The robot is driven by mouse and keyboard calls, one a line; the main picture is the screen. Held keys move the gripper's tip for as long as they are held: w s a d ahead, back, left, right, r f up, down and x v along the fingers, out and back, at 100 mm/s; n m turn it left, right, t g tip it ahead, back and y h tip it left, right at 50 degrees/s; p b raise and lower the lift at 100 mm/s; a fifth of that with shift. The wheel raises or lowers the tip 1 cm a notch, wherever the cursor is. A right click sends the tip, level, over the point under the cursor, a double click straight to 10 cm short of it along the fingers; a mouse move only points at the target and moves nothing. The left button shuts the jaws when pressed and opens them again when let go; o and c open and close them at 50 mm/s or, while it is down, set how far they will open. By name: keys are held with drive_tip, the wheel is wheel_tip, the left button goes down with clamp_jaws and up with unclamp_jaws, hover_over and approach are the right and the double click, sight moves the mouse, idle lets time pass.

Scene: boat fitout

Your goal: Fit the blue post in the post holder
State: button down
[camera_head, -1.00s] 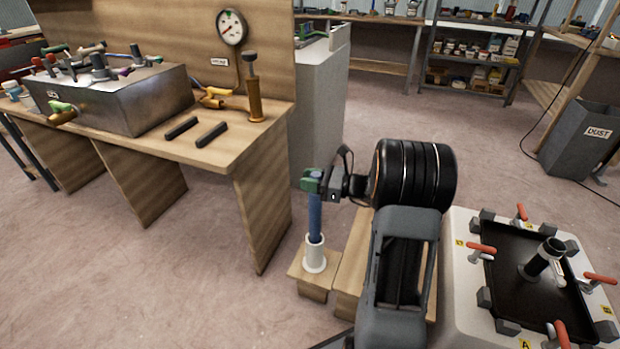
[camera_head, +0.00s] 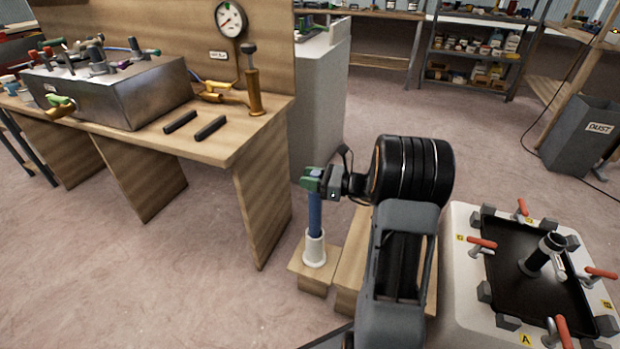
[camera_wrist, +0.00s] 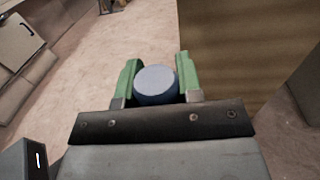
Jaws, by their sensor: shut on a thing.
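The blue post (camera_head: 314,215) stands upright with its lower end inside the white post holder (camera_head: 315,250). The holder is a short white sleeve with a wider foot on a low wooden block. My gripper (camera_head: 312,180) is at the post's top, its green fingers on either side of it. In the wrist view the post's round blue top (camera_wrist: 156,84) sits between the two green fingers, and my gripper (camera_wrist: 157,78) is shut on it. The post's bottom end is hidden inside the sleeve, so I cannot tell how deep it sits.
A wooden workbench (camera_head: 235,142) with a grey metal box (camera_head: 108,92) and two dark bars stands left. A white unit (camera_head: 465,305) with a black tray and red-handled clamps stands right. A dust bin (camera_head: 582,138) is farther back. Open floor lies in front of the bench.

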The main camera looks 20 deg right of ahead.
drive_tip(key=c, duration=0.7)
unclamp_jaws()
drive_tip(key=shift+d, duration=0.1)
drive_tip(key=p+v, duration=0.3)
drive_tip(key=v, duration=1)
drive_tip(key=shift+s+d+p, duration=0.2)
drive_tip(key=shift+s+p, duration=0.1)
drive_tip(key=shift+p, duration=0.1)
drive_tip(key=s+a+r+n+g+h+p, duration=0.3)
drive_tip(key=a+r+n+g+p, duration=0.25)
drive_tip(key=a+r+p, duration=0.3)
drive_tip(key=s+a+r+n+g+h+p, duration=0.25)
drive_tip(key=a+r+n+g+p, duration=0.25)
drive_tip(key=a+r+n+p, duration=0.4)
drive_tip(key=s+a+r+n+t+h+p, duration=0.1)
drive_tip(key=s+r+n+h+p, duration=0.2)
drive_tip(key=r+p, duration=0.4)
drive_tip(key=s+a+r+n+t+h+p, duration=0.1)
drive_tip(key=s+r+n+h+p, duration=0.3)
drive_tip(key=r+n, duration=0.4)
wheel_tip(320, 180, up, 4)
drive_tip(key=t+h+p, duration=0.1)
drive_tip(key=p, duration=0.1)
drive_tip(key=shift+a+f+h+p, duration=0.15)
drive_tip(key=shift+a+h+p, duration=0.1)
drive_tip(key=shift+h+p, duration=0.1)
